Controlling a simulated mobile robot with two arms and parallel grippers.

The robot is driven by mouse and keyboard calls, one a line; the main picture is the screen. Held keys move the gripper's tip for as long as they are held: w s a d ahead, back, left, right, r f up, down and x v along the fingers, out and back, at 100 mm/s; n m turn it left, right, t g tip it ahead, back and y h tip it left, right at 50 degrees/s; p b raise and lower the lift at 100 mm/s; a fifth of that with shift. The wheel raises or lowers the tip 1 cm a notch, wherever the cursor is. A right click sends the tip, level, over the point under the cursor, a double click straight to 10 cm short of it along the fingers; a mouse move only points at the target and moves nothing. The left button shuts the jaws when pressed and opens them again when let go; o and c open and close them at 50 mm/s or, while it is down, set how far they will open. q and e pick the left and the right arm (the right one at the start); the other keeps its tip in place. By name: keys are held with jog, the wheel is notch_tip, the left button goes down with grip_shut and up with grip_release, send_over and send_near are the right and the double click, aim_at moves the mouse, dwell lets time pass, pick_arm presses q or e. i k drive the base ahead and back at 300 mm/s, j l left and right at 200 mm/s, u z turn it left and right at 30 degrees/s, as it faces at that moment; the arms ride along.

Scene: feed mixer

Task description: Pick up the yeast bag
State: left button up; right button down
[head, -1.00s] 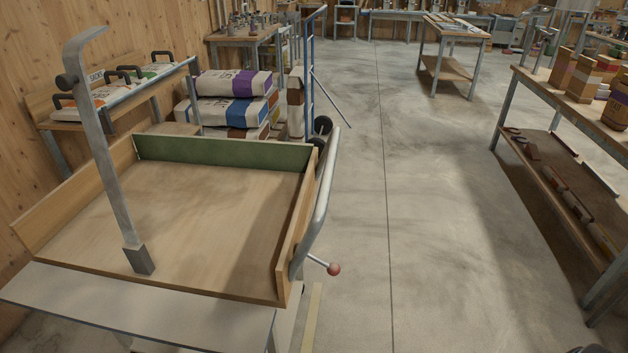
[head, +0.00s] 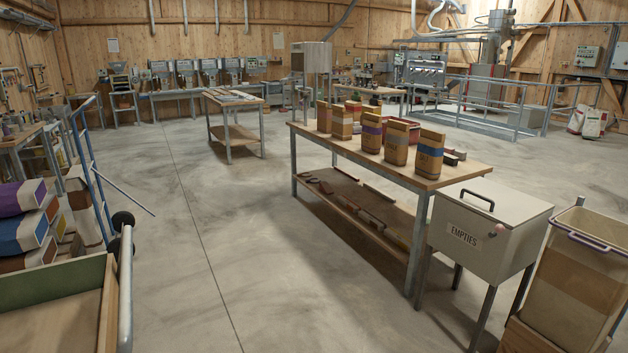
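Several upright brown paper bags stand on the wooden workbench (head: 460,172) right of centre. One has a blue band (head: 429,155), one a grey band (head: 397,143), one a purple band (head: 371,133) and one a pale band (head: 342,123); a plain-looking tan bag (head: 323,117) stands at the left end. Their print is too small to read, so I cannot tell which is the yeast bag. Neither of my grippers is in view.
A grey bin marked EMPTIES (head: 480,235) and a tall tan container (head: 577,280) stand right of the bench. A wooden-sided tray (head: 108,305), stacked sacks (head: 25,230) and a blue hand truck (head: 92,170) are at left. The concrete floor between is clear.

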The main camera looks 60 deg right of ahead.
aim_at(372, 132)
jog(key=k+l+z, duration=0.1)
jog(key=k+z, duration=0.2)
jog(key=k, duration=0.35)
jog(key=z, duration=2.3)
jog(key=i+j+z, duration=0.1)
jog(key=i+j, duration=0.15)
jog(key=i+j+z, duration=0.15)
jog(key=j, duration=0.3)
jog(key=i+j+z, duration=0.1)
jog(key=i+j, duration=0.25)
jog(key=i+j+z, duration=0.1)
jog(key=j, duration=0.3)
jog(key=i+j+z, duration=0.15)
jog(key=i+j, duration=0.15)
jog(key=j, duration=0.15)
jog(key=i+j, duration=0.15)
jog(key=j, duration=0.2)
jog(key=i+j, duration=0.2)
jog(key=j, duration=0.2)
jog(key=i+j, duration=0.15)
jog(key=j, duration=0.2)
jog(key=i+j, duration=0.15)
jog(key=j, duration=0.25)
jog(key=i+j, duration=0.2)
jog(key=j, duration=0.15)
